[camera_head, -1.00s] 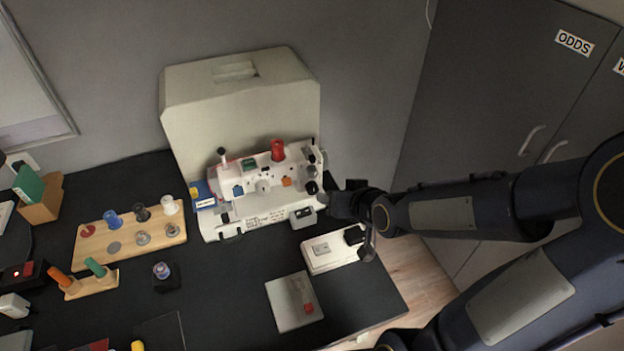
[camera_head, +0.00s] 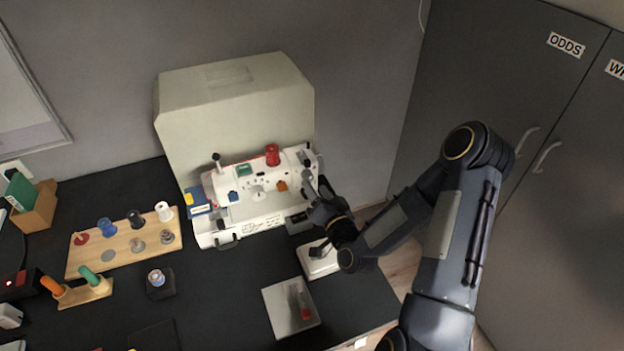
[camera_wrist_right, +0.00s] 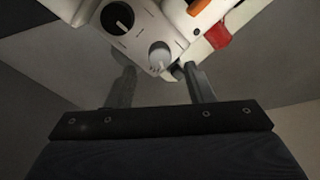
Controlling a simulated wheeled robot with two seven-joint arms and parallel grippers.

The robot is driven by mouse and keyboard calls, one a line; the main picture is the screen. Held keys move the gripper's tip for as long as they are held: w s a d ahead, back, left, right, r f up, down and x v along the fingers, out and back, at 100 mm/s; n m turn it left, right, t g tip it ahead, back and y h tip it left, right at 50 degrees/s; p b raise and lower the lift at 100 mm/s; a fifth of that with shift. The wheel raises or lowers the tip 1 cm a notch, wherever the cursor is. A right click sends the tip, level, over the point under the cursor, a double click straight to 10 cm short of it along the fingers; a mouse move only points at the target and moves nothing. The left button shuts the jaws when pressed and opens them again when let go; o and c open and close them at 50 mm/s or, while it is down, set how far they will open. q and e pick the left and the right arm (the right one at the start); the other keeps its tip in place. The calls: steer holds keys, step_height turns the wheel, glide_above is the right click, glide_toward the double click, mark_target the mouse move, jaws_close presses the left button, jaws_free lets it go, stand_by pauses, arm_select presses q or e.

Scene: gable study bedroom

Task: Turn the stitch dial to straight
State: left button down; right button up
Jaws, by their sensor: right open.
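The white sewing machine (camera_head: 240,210) stands on the dark desk in the head view, with a pale round dial (camera_head: 258,192) on its front. In the right wrist view, a black dial (camera_wrist_right: 117,17) and a smaller grey knob (camera_wrist_right: 159,56) show on the machine's end. I cannot read which is the stitch dial, or its setting. My right gripper (camera_head: 311,190) is at the machine's right end. Its open fingers (camera_wrist_right: 160,78) lie on either side of the grey knob in the wrist view, with nothing clearly held. My left gripper is out of view.
A beige cover (camera_head: 235,105) stands behind the machine. A white box (camera_head: 318,262) lies below my right wrist, and a pale tray (camera_head: 278,308) is nearer. A wooden spool board (camera_head: 95,257) is at left. Grey cupboards (camera_head: 560,200) bound the right side.

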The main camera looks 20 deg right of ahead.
mark_target(310, 179)
steer(key=shift+w+p, duration=0.35)
steer(key=shift+w, duration=1.5)
steer(key=c, duration=1)
